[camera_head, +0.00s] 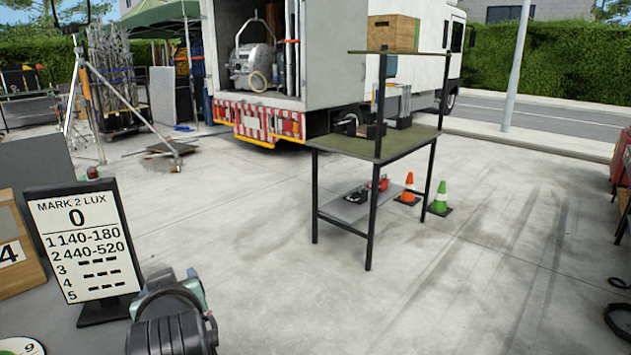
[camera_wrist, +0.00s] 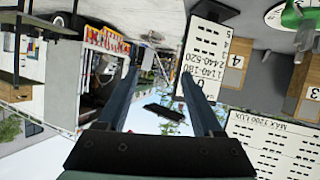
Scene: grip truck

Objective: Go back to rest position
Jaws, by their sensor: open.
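My gripper (camera_wrist: 160,76) shows in the wrist view, where the picture is upside down. Its two dark fingers are spread apart with nothing between them. In the head view, part of my arm shows at the lower left, just right of a sign reading "MARK 2 LUX" (camera_head: 80,240). The fingertips are hard to make out there. The same sign also shows in the wrist view (camera_wrist: 205,60), behind the right finger and apart from it as far as I can tell.
The sign stands on a grey table (camera_head: 50,335) at the lower left, beside a wooden numbered block (camera_head: 18,250). A shelved workbench (camera_head: 395,145) stands ahead, with an orange cone (camera_head: 408,188) and a green cone (camera_head: 440,198). A truck (camera_head: 330,50) is behind. Concrete between is clear.

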